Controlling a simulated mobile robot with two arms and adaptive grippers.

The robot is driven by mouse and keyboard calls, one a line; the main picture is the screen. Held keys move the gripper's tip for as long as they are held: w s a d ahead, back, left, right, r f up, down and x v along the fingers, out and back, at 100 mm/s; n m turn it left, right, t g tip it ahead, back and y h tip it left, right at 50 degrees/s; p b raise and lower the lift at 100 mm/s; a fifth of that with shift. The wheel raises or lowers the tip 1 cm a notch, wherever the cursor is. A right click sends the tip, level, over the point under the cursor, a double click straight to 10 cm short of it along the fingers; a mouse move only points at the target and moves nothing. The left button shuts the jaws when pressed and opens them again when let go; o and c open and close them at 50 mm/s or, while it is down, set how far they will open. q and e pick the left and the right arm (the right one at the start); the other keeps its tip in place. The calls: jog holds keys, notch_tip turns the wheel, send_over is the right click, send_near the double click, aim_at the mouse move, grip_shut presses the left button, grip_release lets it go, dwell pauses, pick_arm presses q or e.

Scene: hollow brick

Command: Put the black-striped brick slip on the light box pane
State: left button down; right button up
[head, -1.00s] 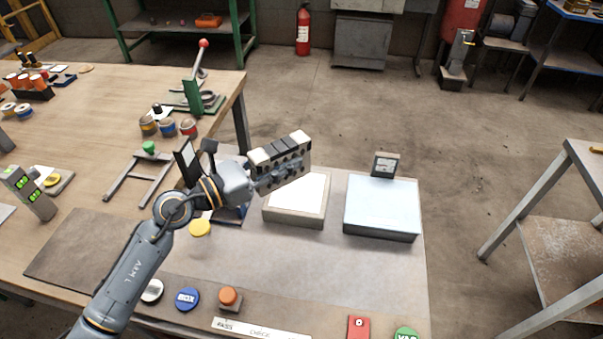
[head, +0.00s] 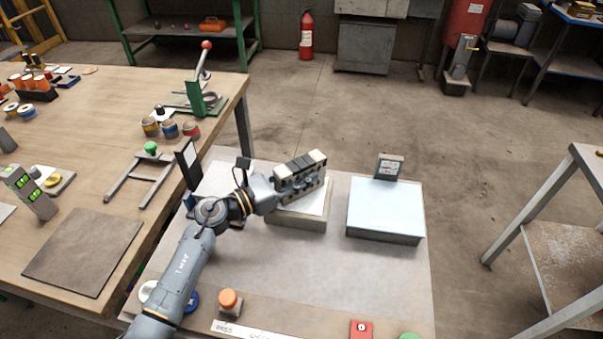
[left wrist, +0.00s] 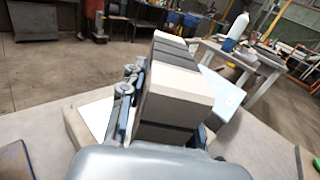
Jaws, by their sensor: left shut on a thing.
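The black-striped brick slip (head: 300,168), off-white with dark stripes, is in my left gripper (head: 303,186). The gripper is shut on it, with the fingers along its near side. In the left wrist view the slip (left wrist: 180,92) shows a pale end and dark bands, between the gripper fingers (left wrist: 165,110). The slip is over a beige-framed box with a white pane (head: 297,219), which looks like the light box. The slip and gripper hide part of the pane. I cannot tell whether the slip touches it. My right gripper is not in view.
A pale-topped box, likely a scale (head: 385,208), with a small display (head: 389,167) behind it, stands just right. An orange button (head: 229,299) and a red block (head: 361,330) are near the front. A black panel (head: 189,163) stands left of my gripper.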

aim_at(277, 186)
pick_arm(q)
jog(key=c, duration=1.4)
grip_release()
jog(key=shift+f, duration=0.15)
jog(key=o, duration=0.4)
jog(key=shift+o, duration=0.2)
jog(key=shift+r, duration=0.25)
jog(key=b+v, duration=0.1)
jog(key=v, duration=0.4)
jog(key=b+v, duration=0.1)
jog(key=v, duration=0.5)
jog(key=shift+f, duration=0.25)
jog(key=shift+s+a+r, duration=0.15)
jog(key=shift+s+a, duration=0.15)
jog(key=shift+a, duration=0.15)
